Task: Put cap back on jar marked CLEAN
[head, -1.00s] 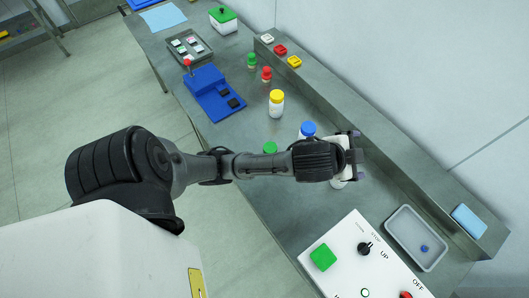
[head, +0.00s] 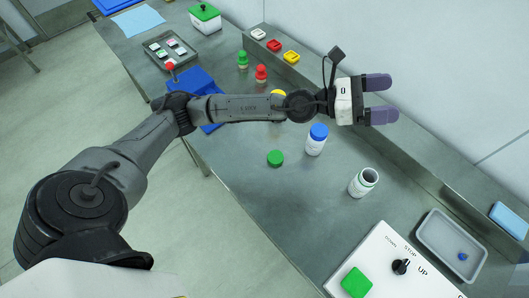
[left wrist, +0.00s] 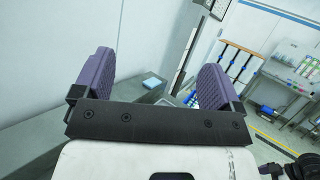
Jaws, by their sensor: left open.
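An open white jar (head: 363,182) stands upright and uncapped on the steel bench; I cannot read its label. A green cap (head: 275,158) lies on the bench to its left, apart from it. A white jar with a blue cap (head: 316,140) stands between them, a little farther back. My left gripper (head: 392,99) is open and empty, above the bench's wall side, beyond the jars. Its two purple fingers also show apart in the left wrist view (left wrist: 157,78), with nothing between them. My right gripper is out of view.
My left arm partly hides a yellow-capped jar (head: 278,93) and a blue device (head: 187,84). Small green-capped (head: 242,61) and red-capped (head: 261,74) bottles stand behind. A control box (head: 385,265) and grey tray (head: 450,247) are near the front right. Bench around the green cap is clear.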

